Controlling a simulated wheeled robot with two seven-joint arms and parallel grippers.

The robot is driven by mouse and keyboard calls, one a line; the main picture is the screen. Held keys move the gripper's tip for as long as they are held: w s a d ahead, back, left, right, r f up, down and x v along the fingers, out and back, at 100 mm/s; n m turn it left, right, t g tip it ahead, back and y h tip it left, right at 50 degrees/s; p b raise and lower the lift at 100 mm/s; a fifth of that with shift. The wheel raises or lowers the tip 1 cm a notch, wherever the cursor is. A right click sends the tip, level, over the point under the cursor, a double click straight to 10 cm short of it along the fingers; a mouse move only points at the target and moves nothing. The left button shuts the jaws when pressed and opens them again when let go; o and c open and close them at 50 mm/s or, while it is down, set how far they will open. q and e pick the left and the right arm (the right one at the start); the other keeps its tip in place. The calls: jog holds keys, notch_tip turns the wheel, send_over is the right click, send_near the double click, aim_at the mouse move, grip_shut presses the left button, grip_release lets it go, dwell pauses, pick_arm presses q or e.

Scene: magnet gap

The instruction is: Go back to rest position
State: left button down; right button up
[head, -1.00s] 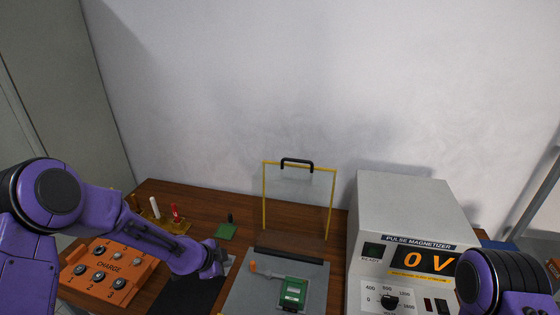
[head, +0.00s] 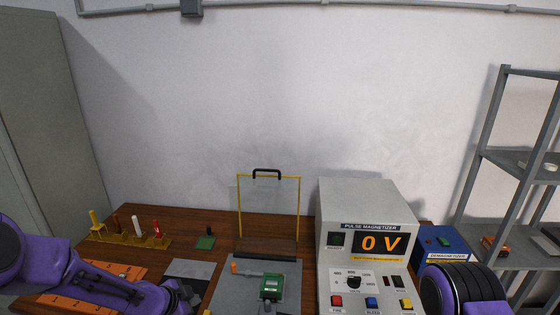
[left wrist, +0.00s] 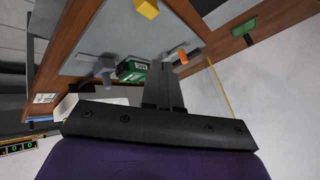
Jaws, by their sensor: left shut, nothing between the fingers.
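My left gripper (head: 184,296) is low in the head view, left of the grey fixture plate (head: 226,292). In the left wrist view its two dark fingers (left wrist: 164,88) are closed together with nothing between them. A purple and black joint of my right arm shows at the lower right; my right gripper is outside the views.
The pulse magnetizer (head: 362,216) reads 0 V. A green block (head: 271,287) lies on the fixture plate, before a yellow-framed clear guard (head: 268,208). A blue demagnetizer (head: 444,242) and grey shelf (head: 522,161) stand right. A yellow rack (head: 125,238) holds several upright pieces.

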pick_arm(q)
jog(key=s+a+f+n+g+y+b, duration=0.2)
jog(key=s+f+n+b, duration=0.4)
jog(key=s+f, duration=0.8)
jog(key=s+a+f+n+g+y+b, duration=0.2)
jog(key=s+f+n+b, duration=0.5)
jog(key=s, duration=1.4)
notch_tip(320, 180, down, 7)
jog(key=a+n+y, duration=0.1)
jog(key=n+y, duration=0.1)
jog(key=n, duration=0.3)
jog(key=shift+a+n+y+b, duration=0.3)
jog(key=shift+a+n, duration=0.1)
jog(key=shift+s, duration=0.1)
